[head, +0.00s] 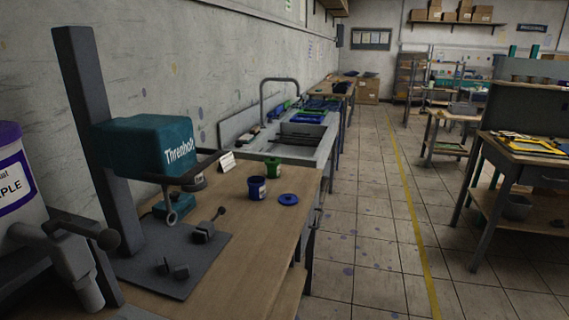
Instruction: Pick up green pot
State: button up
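The green pot (273,172) stands upright on the wooden bench at the left, near the bench's far end by the sink. It is small and has a pale label. A dark blue pot (257,189) stands just in front of it and to its left, close to it. A round blue lid (288,199) lies flat on the bench to the right of the blue pot. My gripper is not in the picture.
A teal machine (150,145) on a grey post and base plate (175,262) stands on the near bench (262,245). A small white card (227,161) stands behind the pots. A tap (279,85) rises over the sink. The tiled aisle (372,230) right of the bench is clear.

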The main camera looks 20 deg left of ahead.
aim_at(272, 172)
jog(key=i, duration=1.9)
jog(key=i+u, duration=0.25)
jog(key=i, duration=0.15)
jog(key=i+l+u, duration=0.45)
jog(key=i, duration=0.25)
jog(key=i+j, duration=0.05)
jog(key=j, duration=0.05)
